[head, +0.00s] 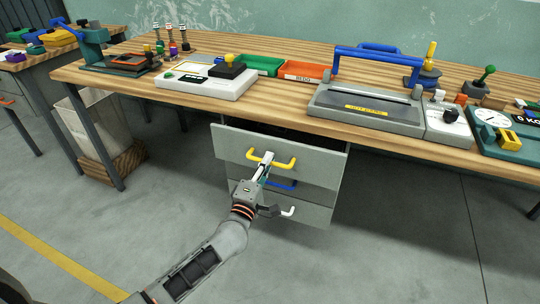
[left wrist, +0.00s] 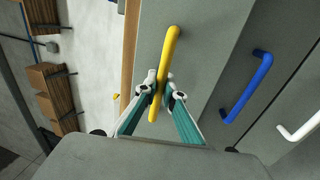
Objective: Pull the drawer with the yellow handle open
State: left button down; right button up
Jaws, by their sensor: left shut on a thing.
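The drawer with the yellow handle (head: 285,163) is the top one of a grey drawer unit under the workbench. Its front (head: 233,145) stands forward of the fronts below, with a dark gap above it, so it is partly open. My left gripper (head: 266,161) is shut on the yellow handle, left of the handle's middle in the head view. In the left wrist view the two fingers (left wrist: 160,92) close around the yellow bar (left wrist: 170,52). The drawer's inside is mostly hidden. My right gripper is not in view.
Below are drawers with a blue handle (head: 282,184) and a white handle (head: 287,212). A waste bin (head: 95,125) stands left. The floor in front is clear.

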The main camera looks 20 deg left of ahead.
pick_arm(q)
jog(key=s+p, duration=0.6)
jog(key=s, duration=2.1)
jog(key=shift+s+a, duration=0.2)
jog(key=shift+a, duration=0.2)
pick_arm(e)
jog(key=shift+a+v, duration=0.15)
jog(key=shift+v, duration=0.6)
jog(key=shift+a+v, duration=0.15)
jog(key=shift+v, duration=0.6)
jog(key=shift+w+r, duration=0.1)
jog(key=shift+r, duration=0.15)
pick_arm(q)
jog(key=c, duration=2.2)
grip_release()
jog(key=shift+o, duration=0.2)
jog(key=s+f, duration=0.2)
jog(key=s, duration=0.9)
jog(key=shift+s+a+f, duration=0.15)
jog(key=shift+s+a, duration=0.1)
jog(key=shift+s, duration=0.15)
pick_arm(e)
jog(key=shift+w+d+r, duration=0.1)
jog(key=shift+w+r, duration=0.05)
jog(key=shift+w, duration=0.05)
